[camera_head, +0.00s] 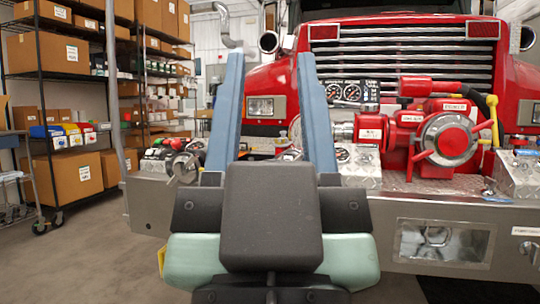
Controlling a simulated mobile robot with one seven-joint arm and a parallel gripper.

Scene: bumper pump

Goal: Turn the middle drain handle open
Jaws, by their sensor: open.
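My gripper (271,58) fills the middle foreground, with its two long blue fingers apart and pointing ahead toward the truck's bumper. Nothing is between the fingers. I cannot pick out the middle drain handle for certain. A cluster of small controls with red, black and green parts (174,146) sits on the bumper, just left of the left finger. My gripper's body and fingers hide much of the bumper's middle. The red pump (455,141), with a large round silver-rimmed cap, stands on the bumper to the right of my gripper.
The silver bumper (443,215) crosses ahead, below the red truck's grille (405,58). Gauges (352,92) stand right of my fingers. A yellow handle (493,118) is beside the pump. Shelves with cardboard boxes (75,178) line the left. Open floor (95,262) lies at lower left.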

